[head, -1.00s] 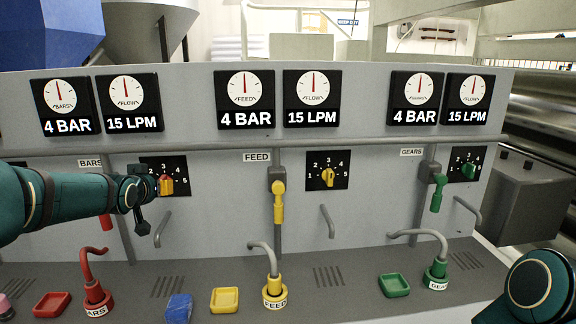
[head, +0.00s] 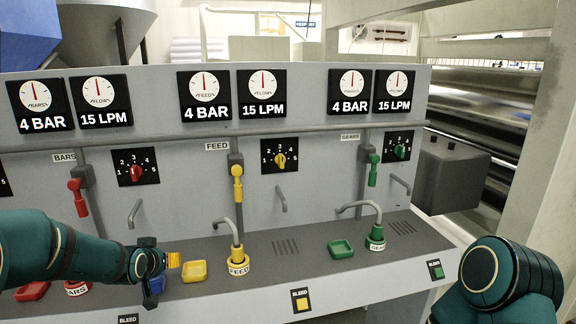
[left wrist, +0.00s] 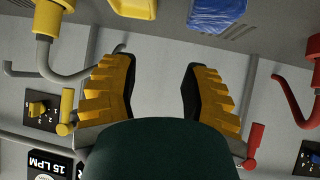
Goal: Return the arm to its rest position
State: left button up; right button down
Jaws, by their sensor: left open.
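My left arm comes in low from the left in the head view. Its gripper (head: 173,261) is over the lower ledge beside the yellow tray (head: 194,271), clear of the panel's knobs. In the left wrist view the two yellow-and-black fingers (left wrist: 160,70) are spread wide with nothing between them. The red BARS knob (head: 136,173) stands free on its dial. My right arm (head: 508,280) shows as a dark green link at the lower right; its gripper is out of view.
A blue crumpled thing (left wrist: 217,14) lies on the ledge, mostly behind my left gripper in the head view. The red, yellow and green (head: 376,240) hose fittings stand up from the ledge. A green tray (head: 341,249) sits to the right. Bent grey handles stick out of the panel.

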pick_arm(q)
jog(key=s+d+f+g+h, duration=0.1)
jog(key=s+d+f, duration=0.3)
jog(key=f, duration=0.2)
jog(key=s+d+f+g+h, duration=0.1)
jog(key=s+d+f+g, duration=0.1)
jog(key=s+d+f, duration=0.3)
jog(key=s+d+f+g, duration=0.1)
jog(key=s+d+f, duration=0.1)
jog(key=f, duration=0.6)
jog(key=s+d+f+g+h, duration=0.1)
jog(key=s+d+f, duration=0.3)
jog(key=s, duration=0.5)
jog(key=s+d+f+g+h, duration=0.1)
jog(key=s+d+f+g, duration=0.2)
jog(key=s+d+f, duration=0.2)
jog(key=s+d, duration=0.2)
jog(key=s, duration=0.2)
jog(key=shift+g+h, duration=0.3)
jog(key=shift+h, duration=0.1)
jog(key=shift+a, duration=0.1)
